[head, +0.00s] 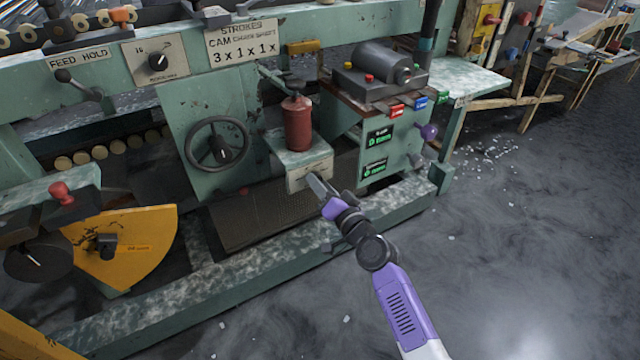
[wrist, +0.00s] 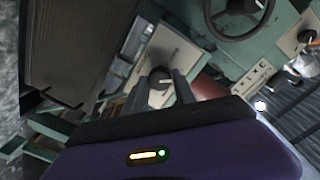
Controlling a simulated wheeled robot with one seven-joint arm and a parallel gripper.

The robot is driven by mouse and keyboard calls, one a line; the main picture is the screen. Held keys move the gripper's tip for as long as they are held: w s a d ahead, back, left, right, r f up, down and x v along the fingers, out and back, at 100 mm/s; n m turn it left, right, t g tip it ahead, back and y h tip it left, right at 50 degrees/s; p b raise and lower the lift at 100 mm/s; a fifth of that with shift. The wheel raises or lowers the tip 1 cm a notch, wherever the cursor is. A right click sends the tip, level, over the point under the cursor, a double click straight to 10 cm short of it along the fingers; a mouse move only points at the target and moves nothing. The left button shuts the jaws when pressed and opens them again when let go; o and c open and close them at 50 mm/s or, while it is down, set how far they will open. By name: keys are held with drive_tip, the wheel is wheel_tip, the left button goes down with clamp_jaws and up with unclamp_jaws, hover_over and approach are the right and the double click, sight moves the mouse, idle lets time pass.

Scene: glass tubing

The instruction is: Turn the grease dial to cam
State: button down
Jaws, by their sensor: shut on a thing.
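The grease dial (wrist: 160,84) is a dark round knob with a pale pointer mark on a light plate (wrist: 172,50). In the wrist view it sits between the two fingers of my gripper (wrist: 160,92), which is shut on it. In the head view my gripper (head: 318,186) reaches the labelled plate (head: 309,174) on the box below the red canister (head: 297,122), and it hides the dial there. The plate's lettering is too small to read, so I cannot tell which setting the pointer faces.
A black handwheel (head: 217,145) is left of the canister. A green cabinet (head: 398,150) with a purple knob (head: 428,131) stands to the right. A low green beam (head: 270,270) runs along the machine's foot. The grey floor (head: 530,250) at right is mostly clear.

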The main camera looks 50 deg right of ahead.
drive_tip(key=shift+d+m, duration=0.1)
drive_tip(key=shift+m, duration=0.5)
drive_tip(key=c, duration=1)
unclamp_jaws()
drive_tip(key=shift+s, duration=0.15)
drive_tip(key=v, duration=0.7)
drive_tip(key=shift+s, duration=0.3)
